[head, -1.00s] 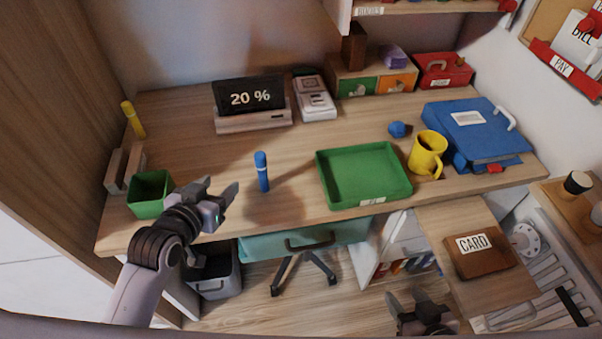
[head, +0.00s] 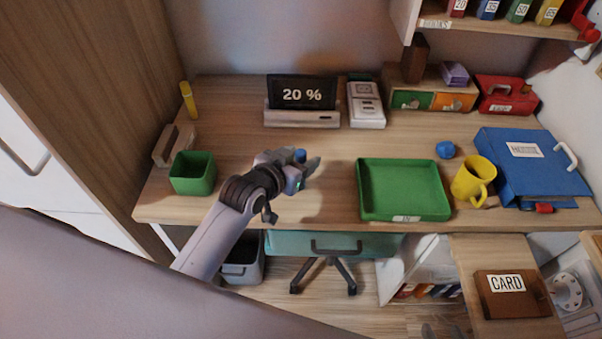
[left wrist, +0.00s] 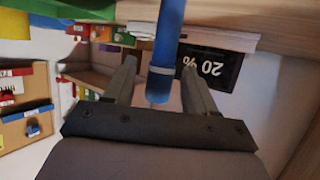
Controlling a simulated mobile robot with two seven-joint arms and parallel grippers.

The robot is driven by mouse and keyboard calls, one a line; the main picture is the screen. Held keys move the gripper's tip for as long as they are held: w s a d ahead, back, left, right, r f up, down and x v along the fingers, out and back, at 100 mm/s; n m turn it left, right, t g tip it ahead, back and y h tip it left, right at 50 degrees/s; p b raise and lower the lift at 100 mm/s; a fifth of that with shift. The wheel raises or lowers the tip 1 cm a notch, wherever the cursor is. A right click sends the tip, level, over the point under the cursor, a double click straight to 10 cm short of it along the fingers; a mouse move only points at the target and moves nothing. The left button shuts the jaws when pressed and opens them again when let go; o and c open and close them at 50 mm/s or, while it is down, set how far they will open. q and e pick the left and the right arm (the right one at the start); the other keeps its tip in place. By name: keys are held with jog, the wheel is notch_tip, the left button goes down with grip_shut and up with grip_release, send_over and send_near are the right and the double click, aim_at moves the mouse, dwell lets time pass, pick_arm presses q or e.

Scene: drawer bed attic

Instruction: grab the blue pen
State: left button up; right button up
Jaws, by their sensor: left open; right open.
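The blue pen (head: 300,155) stands upright on the desk; in the head view only its top shows behind my left gripper (head: 308,170). In the left wrist view the blue pen (left wrist: 167,40) reaches down between the two fingers of my left gripper (left wrist: 160,75). Those fingers are open, one on each side of the pen, with a gap visible on the left; on the right the gap is narrow, and I cannot tell whether they touch. My right gripper (head: 444,330) shows only as fingertips at the bottom edge of the head view, open and away from the pen.
A green cup (head: 193,173) stands left of my left arm and a green tray (head: 403,190) stands right of the gripper. A display (head: 302,97) reading 20 % is behind. A yellow mug (head: 474,180) and blue binder (head: 528,165) are further right.

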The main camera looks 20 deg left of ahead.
pick_arm(q)
jog(key=shift+x, duration=1)
jog(key=shift+c, duration=0.3)
jog(key=c, duration=1)
jog(key=shift+r, duration=0.1)
